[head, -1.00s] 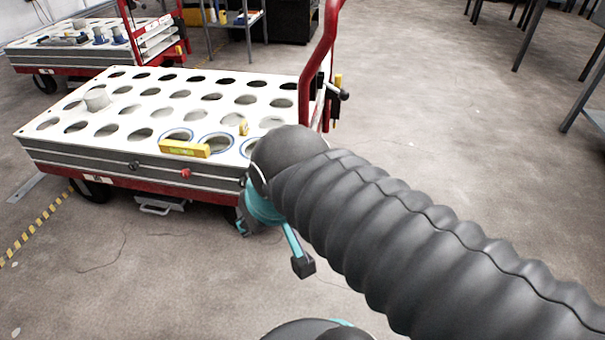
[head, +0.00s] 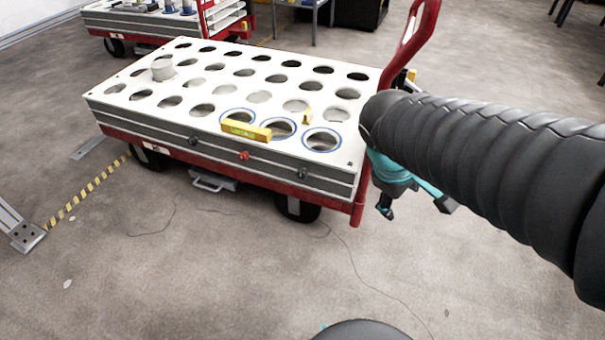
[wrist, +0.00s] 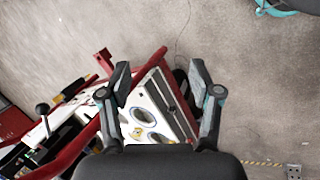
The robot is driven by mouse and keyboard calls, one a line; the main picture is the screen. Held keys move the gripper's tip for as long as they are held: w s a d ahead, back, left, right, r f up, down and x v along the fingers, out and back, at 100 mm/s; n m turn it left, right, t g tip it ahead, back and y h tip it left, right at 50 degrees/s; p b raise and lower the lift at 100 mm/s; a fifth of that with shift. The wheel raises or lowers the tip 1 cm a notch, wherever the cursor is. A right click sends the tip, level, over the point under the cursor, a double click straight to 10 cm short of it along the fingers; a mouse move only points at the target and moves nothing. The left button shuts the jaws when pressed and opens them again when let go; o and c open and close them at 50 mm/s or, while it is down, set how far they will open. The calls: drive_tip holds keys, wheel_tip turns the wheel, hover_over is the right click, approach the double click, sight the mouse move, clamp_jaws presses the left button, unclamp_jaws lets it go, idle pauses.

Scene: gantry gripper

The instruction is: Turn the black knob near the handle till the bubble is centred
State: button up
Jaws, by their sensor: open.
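The white cart top carries a yellow spirit level (head: 245,130) along its front edge and a smaller yellow level (head: 307,116) nearby; their bubbles are too small to read. On the cart's grey side are a black knob (head: 303,174) towards the handle end, a red knob (head: 244,155) and another black knob (head: 193,140). The red handle (head: 416,40) rises at the right end. My gripper (head: 415,208) is open and empty, beyond the cart's right corner. In the wrist view my open gripper (wrist: 160,78) has its fingers apart, with the cart top (wrist: 160,98) seen between and beyond them.
A grey cylinder (head: 163,69) stands on the cart top among the holes. In the wrist view a black ball-ended lever (wrist: 42,108) shows near the red frame. A second cart (head: 155,22) stands behind. The floor (head: 240,270) in front is clear.

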drive_tip(key=w+a+f+n+h, duration=0.4)
drive_tip(key=w+f+n, duration=0.1)
drive_tip(key=w+n, duration=0.3)
drive_tip(key=n+t, duration=0.9)
drive_tip(key=n, duration=1.1)
approach(300, 176)
drive_tip(key=b+x, duration=0.1)
drive_tip(key=x, duration=0.9)
drive_tip(key=c, duration=1.1)
